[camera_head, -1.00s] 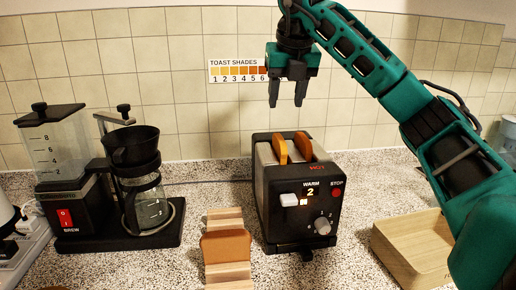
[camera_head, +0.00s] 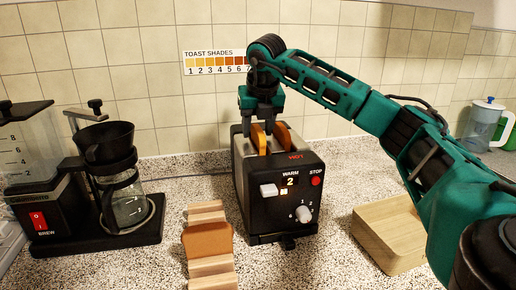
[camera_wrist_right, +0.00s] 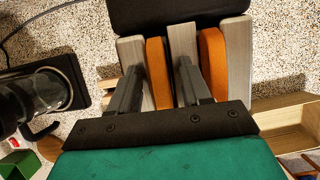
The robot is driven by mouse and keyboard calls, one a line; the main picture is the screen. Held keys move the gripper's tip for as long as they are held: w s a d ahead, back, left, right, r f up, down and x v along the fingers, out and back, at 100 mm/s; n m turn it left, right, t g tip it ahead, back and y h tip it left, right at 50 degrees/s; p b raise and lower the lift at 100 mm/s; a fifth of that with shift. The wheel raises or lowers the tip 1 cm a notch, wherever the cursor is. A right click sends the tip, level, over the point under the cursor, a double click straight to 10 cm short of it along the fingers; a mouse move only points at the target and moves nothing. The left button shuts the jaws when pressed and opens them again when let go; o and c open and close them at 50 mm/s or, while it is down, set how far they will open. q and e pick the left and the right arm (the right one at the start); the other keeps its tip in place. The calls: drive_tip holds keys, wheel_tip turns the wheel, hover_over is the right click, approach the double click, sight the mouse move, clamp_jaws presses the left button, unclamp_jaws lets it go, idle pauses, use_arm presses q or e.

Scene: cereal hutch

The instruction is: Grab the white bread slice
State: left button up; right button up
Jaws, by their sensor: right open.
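Two orange-brown bread slices stand upright in the black toaster (camera_head: 255,195): a left slice (camera_head: 259,138) and a right slice (camera_head: 282,134). No slice looks plainly white. My right gripper (camera_head: 264,122) is open, pointing down just above the toaster's slots. In the wrist view its fingers (camera_wrist_right: 158,72) lie on either side of the left slice (camera_wrist_right: 158,90), apart from each other; whether they touch it I cannot tell. The right slice (camera_wrist_right: 211,60) lies outside the fingers. Another brown slice (camera_head: 208,240) stands in a wooden rack (camera_head: 212,265). My left gripper is not in view.
A coffee maker (camera_head: 115,225) stands to the left. A wooden box (camera_head: 385,238) is to the right, beneath my right arm. A pitcher (camera_head: 483,125) stands at the far right. A toast shade chart (camera_head: 214,62) is on the tiled wall behind.

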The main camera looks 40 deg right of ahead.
drive_tip(key=shift+f, duration=0.35)
drive_tip(key=shift+a+f, duration=0.1)
drive_tip(key=shift+f, duration=0.1)
clamp_jaws()
